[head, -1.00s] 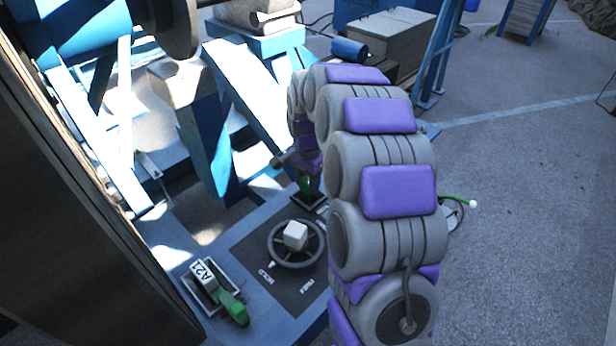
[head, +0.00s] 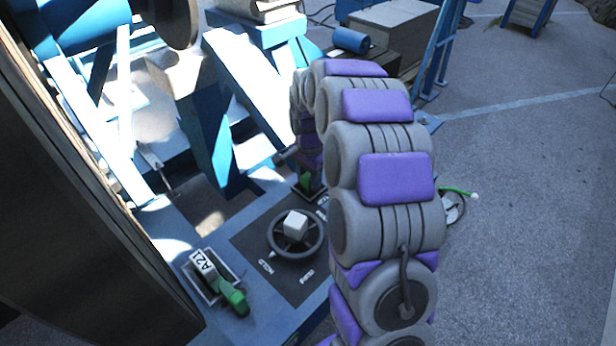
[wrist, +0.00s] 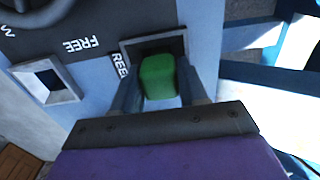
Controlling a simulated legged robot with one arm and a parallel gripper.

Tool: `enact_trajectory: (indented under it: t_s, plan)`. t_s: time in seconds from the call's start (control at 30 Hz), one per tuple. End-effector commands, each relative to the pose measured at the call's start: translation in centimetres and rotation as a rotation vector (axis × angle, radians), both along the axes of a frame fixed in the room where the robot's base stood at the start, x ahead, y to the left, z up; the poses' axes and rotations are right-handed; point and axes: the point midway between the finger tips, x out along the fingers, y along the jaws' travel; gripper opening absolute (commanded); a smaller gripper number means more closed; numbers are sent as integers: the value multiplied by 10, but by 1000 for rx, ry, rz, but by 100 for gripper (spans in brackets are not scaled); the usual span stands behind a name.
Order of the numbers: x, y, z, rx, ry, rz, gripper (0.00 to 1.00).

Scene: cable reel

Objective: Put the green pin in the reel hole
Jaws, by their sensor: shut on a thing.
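My gripper (wrist: 162,88) is shut on the green pin (wrist: 158,77), with one finger on each side of its block-shaped top. In the wrist view the pin overlaps the dark square frame of the reel hole (wrist: 127,47), which has "REEL" printed beside it. The pin's lower end is hidden, so I cannot tell how deep it sits. In the head view the green pin (head: 306,181) shows only in part under my arm, at the dark-framed hole by the panel.
A handwheel (head: 296,236) stands on the dark panel close to my gripper. A green-handled piece tagged A21 (head: 232,296) lies in a holder at the lower left. An empty square socket (wrist: 48,80) is near "FREE". Blue steel frames stand behind.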

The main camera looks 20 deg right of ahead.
Motion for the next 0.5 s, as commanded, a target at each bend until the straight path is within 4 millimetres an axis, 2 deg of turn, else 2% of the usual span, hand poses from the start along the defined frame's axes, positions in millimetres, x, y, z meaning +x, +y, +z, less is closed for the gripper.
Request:
enact_trajectory:
  t_s: [0.47, 0.5]
  plan:
    - [-2, -3, 2, -1, -1, -1, 0]
    - [-2, -3, 2, -1, -1, -1, 45]
